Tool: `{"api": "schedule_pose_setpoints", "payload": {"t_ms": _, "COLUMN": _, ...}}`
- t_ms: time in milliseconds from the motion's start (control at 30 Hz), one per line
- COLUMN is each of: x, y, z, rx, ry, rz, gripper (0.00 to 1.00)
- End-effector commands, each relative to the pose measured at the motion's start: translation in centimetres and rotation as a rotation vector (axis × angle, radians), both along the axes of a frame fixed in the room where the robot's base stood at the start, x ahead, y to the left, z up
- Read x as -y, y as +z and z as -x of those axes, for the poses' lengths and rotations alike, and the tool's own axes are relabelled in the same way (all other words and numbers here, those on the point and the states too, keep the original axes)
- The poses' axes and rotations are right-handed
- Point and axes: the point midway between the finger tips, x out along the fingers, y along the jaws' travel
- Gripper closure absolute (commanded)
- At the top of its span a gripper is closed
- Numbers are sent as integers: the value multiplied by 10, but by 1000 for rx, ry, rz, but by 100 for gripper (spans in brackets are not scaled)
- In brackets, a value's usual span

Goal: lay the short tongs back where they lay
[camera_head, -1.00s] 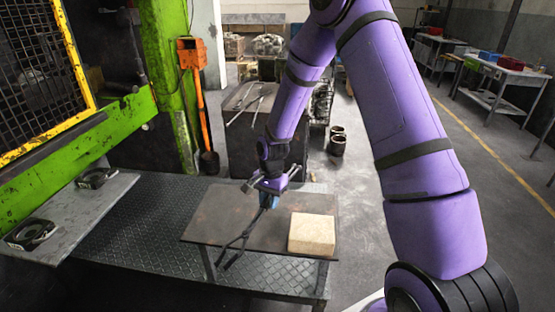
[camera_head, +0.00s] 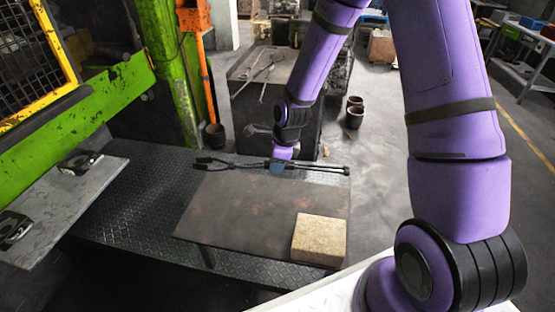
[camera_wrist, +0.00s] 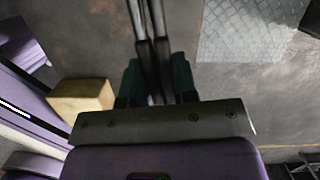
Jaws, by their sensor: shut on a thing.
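The short tongs (camera_head: 235,164), thin and dark, lie nearly level across the head view, above or at the far edge of the brown plate table. My gripper (camera_head: 279,168) is shut on them near their middle, and the arm hides part of the grip. In the wrist view the tongs' two bars (camera_wrist: 150,35) run up the picture from between my gripper's fingers (camera_wrist: 155,82). I cannot tell whether the tongs touch anything below.
The brown plate table (camera_head: 235,210) bears a pale block (camera_head: 320,238) at its near right. The block also shows in the wrist view (camera_wrist: 80,97). Beyond stands a dark bench (camera_head: 290,85) with other tongs (camera_head: 267,75) on it. The green press (camera_head: 110,90) is at left.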

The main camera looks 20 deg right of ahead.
Motion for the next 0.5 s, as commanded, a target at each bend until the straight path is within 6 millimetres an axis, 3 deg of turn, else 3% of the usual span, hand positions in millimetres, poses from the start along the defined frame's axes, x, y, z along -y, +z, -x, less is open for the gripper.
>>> {"api": "schedule_pose_setpoints", "payload": {"t_ms": 500, "x": -1, "y": -42, "z": 0, "rx": 0, "ry": 4, "rz": 0, "gripper": 100}}
